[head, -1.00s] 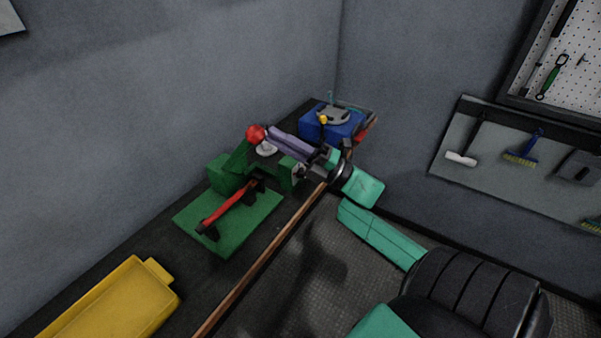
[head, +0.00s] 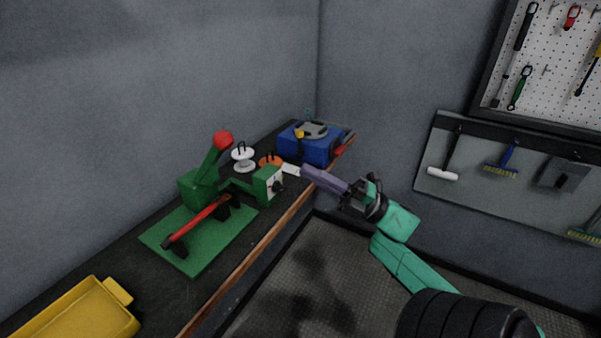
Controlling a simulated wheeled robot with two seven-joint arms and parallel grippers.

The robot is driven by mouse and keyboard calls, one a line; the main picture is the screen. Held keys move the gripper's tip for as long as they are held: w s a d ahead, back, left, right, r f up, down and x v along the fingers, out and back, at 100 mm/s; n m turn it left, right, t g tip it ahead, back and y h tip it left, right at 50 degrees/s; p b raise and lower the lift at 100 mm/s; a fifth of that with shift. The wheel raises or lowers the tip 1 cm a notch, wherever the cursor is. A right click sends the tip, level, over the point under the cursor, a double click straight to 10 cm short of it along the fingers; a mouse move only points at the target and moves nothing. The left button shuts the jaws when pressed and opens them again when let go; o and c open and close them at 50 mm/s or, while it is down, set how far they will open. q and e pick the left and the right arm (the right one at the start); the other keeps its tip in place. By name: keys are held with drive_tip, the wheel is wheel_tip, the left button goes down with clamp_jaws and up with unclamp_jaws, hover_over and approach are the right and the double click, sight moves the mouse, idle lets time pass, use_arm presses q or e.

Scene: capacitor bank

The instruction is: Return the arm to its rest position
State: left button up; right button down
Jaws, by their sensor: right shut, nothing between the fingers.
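My right gripper (head: 308,173) is at the middle of the head view, with its long purple fingers together and nothing between them. Its fingers point left toward the bench, and their tips are close to the bench's front edge in the picture. I cannot tell their exact height. My right arm (head: 407,262) comes in from the lower right, teal with a black ribbed section, over the floor in front of the bench. My left gripper is out of the picture.
The dark bench (head: 125,245) carries a green device (head: 197,188) with a red knob, a white spool (head: 243,160), an orange spool (head: 270,162), a blue box (head: 318,150) and a yellow tray (head: 118,316). A tool board (head: 455,190) hangs on the wall. Open floor lies before the bench.

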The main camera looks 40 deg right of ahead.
drive_tip(key=shift+w+a, duration=0.15)
drive_tip(key=shift+w, duration=0.1)
